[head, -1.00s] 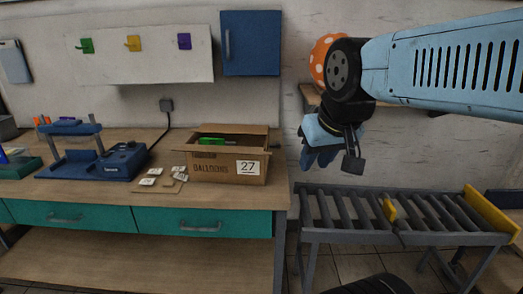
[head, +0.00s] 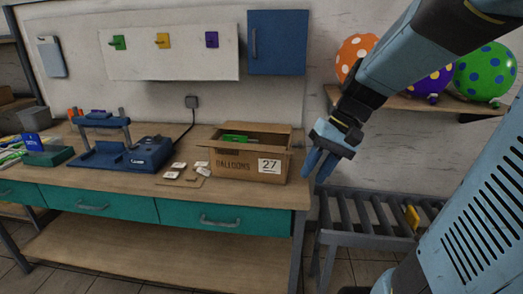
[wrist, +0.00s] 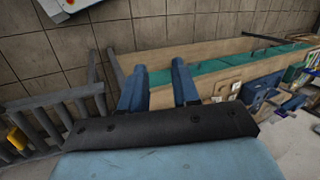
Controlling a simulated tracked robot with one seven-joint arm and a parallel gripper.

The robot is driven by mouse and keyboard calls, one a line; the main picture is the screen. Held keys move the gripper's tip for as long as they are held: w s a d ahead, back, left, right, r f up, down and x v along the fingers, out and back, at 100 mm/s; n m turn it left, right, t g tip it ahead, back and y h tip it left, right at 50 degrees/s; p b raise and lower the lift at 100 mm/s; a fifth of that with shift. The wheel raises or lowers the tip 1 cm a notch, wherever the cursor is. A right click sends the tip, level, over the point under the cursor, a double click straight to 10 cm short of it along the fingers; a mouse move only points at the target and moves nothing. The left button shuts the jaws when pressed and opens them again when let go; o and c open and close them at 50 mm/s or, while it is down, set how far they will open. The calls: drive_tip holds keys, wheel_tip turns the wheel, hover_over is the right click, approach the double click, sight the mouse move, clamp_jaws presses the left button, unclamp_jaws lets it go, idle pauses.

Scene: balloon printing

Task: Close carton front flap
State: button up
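The brown cardboard carton (head: 229,166), printed BALLOONS and with a white 27 label, stands at the right end of the workbench in the head view. Its top is open and something green shows inside. A flap stands up along the back edge. I cannot clearly make out the front flap's edge or angle against the front face. My gripper (head: 316,165) is just right of the carton, apart from it, with its blue fingers pointing down. In the wrist view my gripper (wrist: 159,68) has its two fingers apart with nothing between them.
Small cards (head: 178,170) and a blue press (head: 120,150) stand left of the carton on the workbench (head: 120,182). A roller conveyor (head: 372,212) is below my gripper at right. Spotted balloons (head: 484,72) sit on a wall shelf (head: 400,102).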

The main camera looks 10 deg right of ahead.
drive_tip(key=w+d+f+m+y, duration=0.1)
drive_tip(key=w+f+y, duration=0.1)
drive_tip(key=w+y, duration=0.35)
drive_tip(key=m+t+y, duration=0.5)
drive_tip(key=t+y, duration=0.1)
approach(290, 152)
drive_tip(key=x, duration=1)
drive_tip(key=shift+f, duration=0.15)
clamp_jaws()
idle(0.8)
